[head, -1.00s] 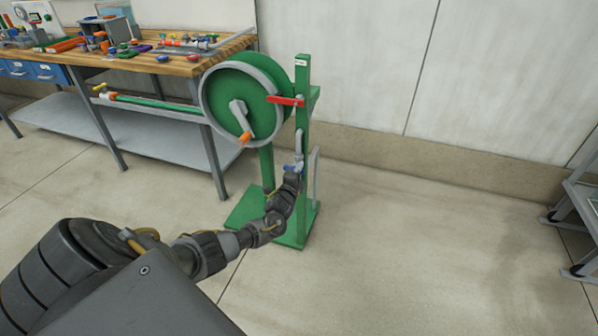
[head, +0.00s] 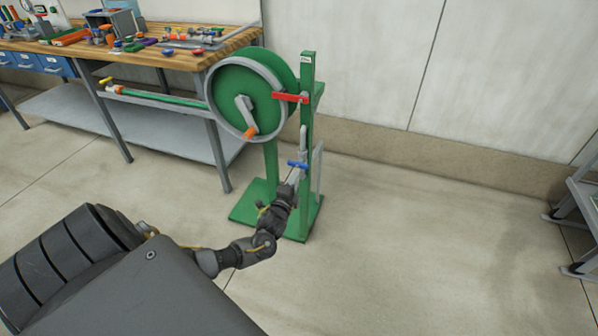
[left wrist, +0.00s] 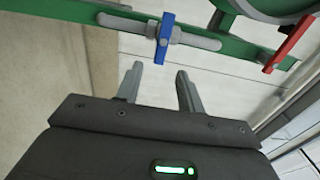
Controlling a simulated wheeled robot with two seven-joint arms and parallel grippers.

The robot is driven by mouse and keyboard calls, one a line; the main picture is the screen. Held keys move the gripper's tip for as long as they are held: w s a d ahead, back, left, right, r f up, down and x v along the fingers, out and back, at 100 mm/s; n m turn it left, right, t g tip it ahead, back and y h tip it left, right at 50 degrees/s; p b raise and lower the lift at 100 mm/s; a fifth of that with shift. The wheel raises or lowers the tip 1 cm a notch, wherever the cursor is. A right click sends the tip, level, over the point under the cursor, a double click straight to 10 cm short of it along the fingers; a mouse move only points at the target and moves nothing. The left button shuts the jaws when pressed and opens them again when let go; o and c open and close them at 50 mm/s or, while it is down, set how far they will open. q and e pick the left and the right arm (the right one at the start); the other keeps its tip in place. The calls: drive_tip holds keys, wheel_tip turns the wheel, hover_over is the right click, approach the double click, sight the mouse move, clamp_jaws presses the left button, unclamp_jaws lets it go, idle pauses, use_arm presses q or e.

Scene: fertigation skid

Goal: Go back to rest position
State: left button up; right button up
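My left gripper (head: 292,178) is in front of the green post of the reel stand, just below a blue valve handle (head: 297,164). In the left wrist view its two fingers (left wrist: 159,82) are apart with nothing between them. The blue handle (left wrist: 165,38) sits on a grey pipe beyond the fingertips, with a gap between. A red lever (head: 290,97) is higher on the green post (head: 306,120); it also shows in the left wrist view (left wrist: 290,43). My right gripper is in neither view.
A green hose reel (head: 248,95) with an orange-knobbed crank stands left of the post. A wooden-topped workbench (head: 180,58) with several fittings is at the back left. A grey cart (head: 580,215) is at the right edge. The floor between is clear.

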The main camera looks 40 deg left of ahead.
use_arm(q)
drive_tip(key=shift+v, duration=0.9)
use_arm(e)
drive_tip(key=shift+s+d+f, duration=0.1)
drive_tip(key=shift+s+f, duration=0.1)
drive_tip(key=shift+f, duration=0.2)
